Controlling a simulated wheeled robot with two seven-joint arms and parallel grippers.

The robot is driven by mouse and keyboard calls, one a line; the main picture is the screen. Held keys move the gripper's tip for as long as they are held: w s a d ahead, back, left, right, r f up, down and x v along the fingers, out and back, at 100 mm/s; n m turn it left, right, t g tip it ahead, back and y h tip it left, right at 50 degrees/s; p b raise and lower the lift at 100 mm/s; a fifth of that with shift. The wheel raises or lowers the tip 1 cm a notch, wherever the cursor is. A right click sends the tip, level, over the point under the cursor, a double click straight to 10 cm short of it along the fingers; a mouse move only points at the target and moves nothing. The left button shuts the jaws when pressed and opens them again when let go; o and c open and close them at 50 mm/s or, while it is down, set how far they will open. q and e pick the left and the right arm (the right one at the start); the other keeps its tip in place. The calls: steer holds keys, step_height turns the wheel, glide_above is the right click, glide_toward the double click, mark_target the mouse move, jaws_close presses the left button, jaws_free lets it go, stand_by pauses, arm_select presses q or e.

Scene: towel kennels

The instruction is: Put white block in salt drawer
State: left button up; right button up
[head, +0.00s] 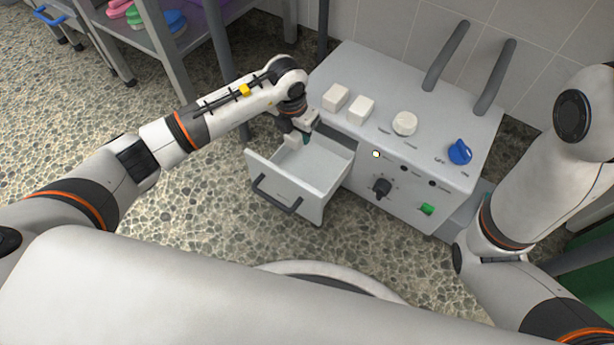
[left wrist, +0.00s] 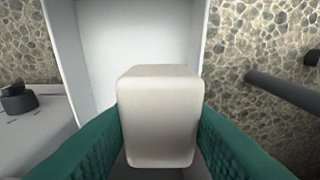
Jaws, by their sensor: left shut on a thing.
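My left gripper (head: 302,138) is shut on a white block (left wrist: 158,118). In the left wrist view the block sits upright between the two teal fingers. The gripper is over the back part of an open white drawer (head: 262,168), near the machine front. The drawer is pulled out from the machine's left end and looks empty where I can see inside. The drawer also shows below the block in the left wrist view (left wrist: 136,50). My right gripper cannot be made out.
The drawer has a dark bar handle (head: 277,195). The machine top (head: 380,78) carries two more pale blocks (head: 336,97) (head: 360,108), a round white piece (head: 404,123) and a blue knob (head: 459,151). A black knob (head: 382,187) and green switch (head: 427,209) are on its front.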

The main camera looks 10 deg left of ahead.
mark_target(300, 162)
arm_select(q)
step_height(300, 162, down, 10)
steer(key=b, duration=0.7)
steer(key=shift+f, duration=0.2)
steer(key=shift+r, duration=0.2)
steer(key=shift+f, duration=0.2)
steer(key=o, duration=0.8)
